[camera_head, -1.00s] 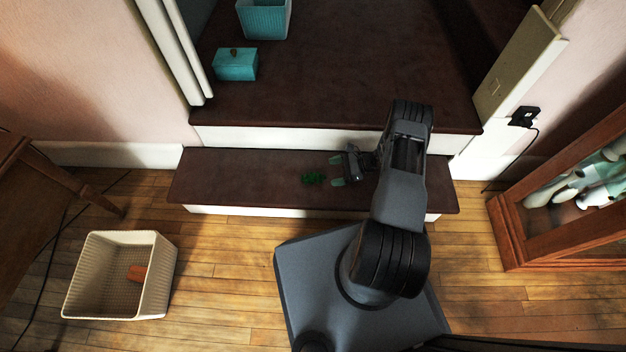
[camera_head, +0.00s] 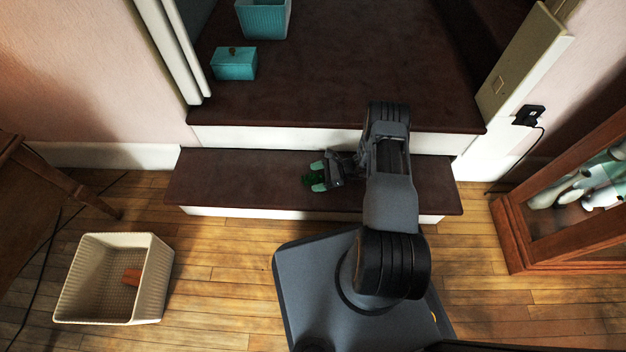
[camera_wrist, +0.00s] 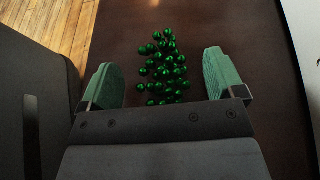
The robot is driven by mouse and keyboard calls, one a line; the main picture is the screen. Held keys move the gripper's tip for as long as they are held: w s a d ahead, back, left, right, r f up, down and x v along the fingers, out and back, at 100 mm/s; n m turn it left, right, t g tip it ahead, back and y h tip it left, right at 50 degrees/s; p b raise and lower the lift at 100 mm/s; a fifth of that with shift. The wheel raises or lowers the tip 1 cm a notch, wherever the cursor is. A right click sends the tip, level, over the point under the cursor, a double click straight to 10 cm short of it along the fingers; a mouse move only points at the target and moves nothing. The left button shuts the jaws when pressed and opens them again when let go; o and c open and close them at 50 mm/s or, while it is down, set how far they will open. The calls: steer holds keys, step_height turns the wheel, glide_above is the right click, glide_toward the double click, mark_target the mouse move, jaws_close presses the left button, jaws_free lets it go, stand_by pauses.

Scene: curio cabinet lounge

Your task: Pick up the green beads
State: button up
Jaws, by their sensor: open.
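The green beads (camera_wrist: 164,68) are a small heap of shiny dark green balls on the dark brown lower step (camera_head: 230,180). In the head view the beads (camera_head: 309,181) lie at the tips of my gripper (camera_head: 317,176). In the wrist view my gripper (camera_wrist: 165,80) is open, with one pale green finger on each side of the heap. The beads lie between the fingers and reach a little beyond them. Neither finger visibly touches them. The lower edge of the heap meets the gripper's body in the picture and may be partly hidden.
A teal lidded box (camera_head: 235,64) and a teal basket (camera_head: 263,18) stand on the upper level. A wooden glass cabinet (camera_head: 513,235) stands at right.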

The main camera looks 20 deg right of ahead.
steer(key=shift+c, duration=0.4)
steer(key=c, duration=0.9)
steer(key=shift+r, duration=0.15)
steer(key=shift+c, duration=0.2)
